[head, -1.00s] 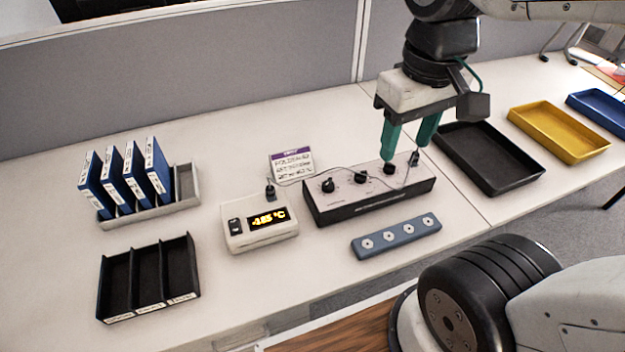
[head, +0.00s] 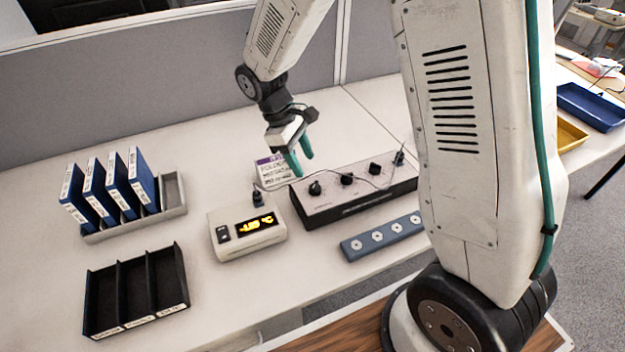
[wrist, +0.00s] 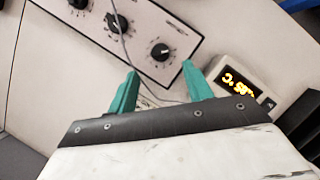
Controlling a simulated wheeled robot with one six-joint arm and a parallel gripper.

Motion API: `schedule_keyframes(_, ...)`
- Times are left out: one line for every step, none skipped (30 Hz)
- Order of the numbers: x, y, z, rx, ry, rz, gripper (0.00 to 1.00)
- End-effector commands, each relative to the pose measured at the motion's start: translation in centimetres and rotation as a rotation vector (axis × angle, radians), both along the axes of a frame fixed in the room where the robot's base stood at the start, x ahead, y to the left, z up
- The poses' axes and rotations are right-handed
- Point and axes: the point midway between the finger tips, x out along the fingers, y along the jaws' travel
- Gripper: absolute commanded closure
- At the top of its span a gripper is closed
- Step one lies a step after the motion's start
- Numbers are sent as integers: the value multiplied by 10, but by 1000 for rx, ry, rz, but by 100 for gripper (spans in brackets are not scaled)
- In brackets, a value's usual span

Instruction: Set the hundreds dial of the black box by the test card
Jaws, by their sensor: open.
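The black box (head: 352,207) has a light top face with a row of three dark dials and a cable socket at its right end. Its left dial (head: 315,188), middle dial (head: 347,179) and right dial (head: 375,169) all show. In the wrist view the near dial (wrist: 160,51) has a white pointer; its scale is too small to read. The test card (head: 271,170), with a purple header, stands behind the box, partly covered by my gripper. My gripper (head: 302,165) is open and empty, above and behind the box's left end. It also shows in the wrist view (wrist: 165,85).
A white meter (head: 247,236) with a lit yellow display stands left of the box, joined to it by a thin cable. A blue-grey bar (head: 383,238) with several round sockets lies in front. Blue binders (head: 108,188) and a black divided tray (head: 135,290) are at left.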

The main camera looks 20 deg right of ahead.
Motion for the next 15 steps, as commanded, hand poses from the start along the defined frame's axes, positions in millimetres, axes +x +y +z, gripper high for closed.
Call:
schedule_keyframes(-2,-2,-6,-2,4,1,49)
schedule_keyframes(-3,-3,-9,-2,4,1,49)
schedule_keyframes(-5,-5,-15,-1,5,1,49)
schedule_keyframes(-6,-6,-19,-1,5,1,49)
schedule_keyframes(-8,-7,-24,-1,5,1,49)
schedule_keyframes(-10,-9,-30,-1,6,1,49)
schedule_keyframes(-11,-10,-35,-1,5,0,49)
schedule_keyframes(-12,-11,-39,0,4,0,49)
schedule_keyframes(-14,-13,-45,0,4,0,49)
schedule_keyframes(-15,-14,-49,0,4,0,49)
schedule_keyframes(-16,-15,-52,-1,4,0,49)
schedule_keyframes(-17,-17,-56,-1,3,-1,49)
schedule_keyframes(-18,-18,-59,0,3,-1,49)
schedule_keyframes(-19,-18,-62,0,3,-1,49)
schedule_keyframes(-20,-19,-64,0,3,-1,49)
